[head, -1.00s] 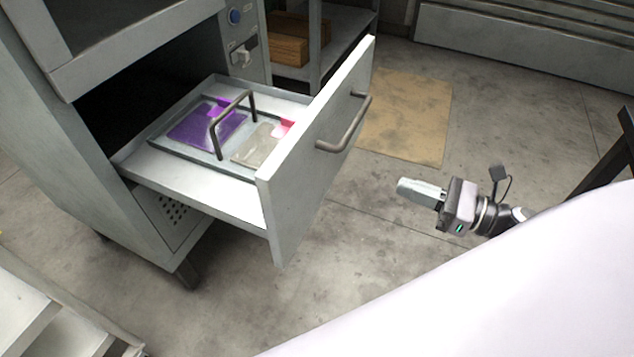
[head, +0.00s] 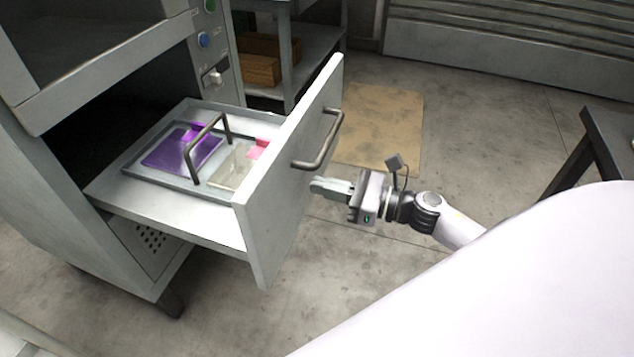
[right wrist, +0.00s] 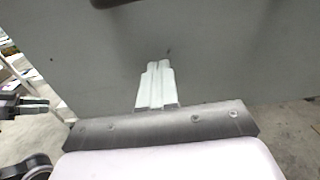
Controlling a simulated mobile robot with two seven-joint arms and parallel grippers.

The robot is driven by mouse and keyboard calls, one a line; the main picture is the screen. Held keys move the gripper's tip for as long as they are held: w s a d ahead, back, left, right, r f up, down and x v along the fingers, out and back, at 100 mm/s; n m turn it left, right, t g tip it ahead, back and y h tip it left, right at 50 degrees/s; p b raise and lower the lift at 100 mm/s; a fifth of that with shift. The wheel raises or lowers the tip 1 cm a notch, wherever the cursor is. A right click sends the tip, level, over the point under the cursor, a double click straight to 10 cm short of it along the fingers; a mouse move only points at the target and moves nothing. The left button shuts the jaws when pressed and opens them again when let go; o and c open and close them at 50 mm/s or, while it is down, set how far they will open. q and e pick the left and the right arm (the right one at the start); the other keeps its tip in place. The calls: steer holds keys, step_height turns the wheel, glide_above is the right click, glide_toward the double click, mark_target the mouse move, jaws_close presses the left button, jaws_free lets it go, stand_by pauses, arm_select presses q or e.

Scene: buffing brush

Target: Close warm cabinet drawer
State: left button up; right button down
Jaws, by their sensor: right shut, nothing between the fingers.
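The warm cabinet (head: 60,160) stands at the left in the head view. Its drawer is pulled well out, with the grey front panel (head: 270,215) and bar handle (head: 325,145) facing right. My right gripper (head: 316,185) is shut and empty, its fingertips close to the panel's outer face below the handle. In the right wrist view the shut fingers (right wrist: 157,68) point at the panel (right wrist: 225,60), and the handle shows at the top edge. I cannot tell whether they touch it. My left gripper is not in the head view; a dark gripper-like part shows at the wrist view's left edge.
In the drawer lies a tray (head: 135,168) with a bar handle, holding a purple packet (head: 175,150) and a pale packet with a pink tab (head: 232,168). A shelf with wooden boxes (head: 258,70) stands behind. A tan mat (head: 385,125) lies on open floor. A dark-legged table is at right.

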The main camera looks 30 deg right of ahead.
steer(key=shift+x, duration=0.8)
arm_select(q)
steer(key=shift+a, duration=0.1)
arm_select(e)
steer(key=shift+w, duration=0.1)
steer(key=shift+a, duration=0.1)
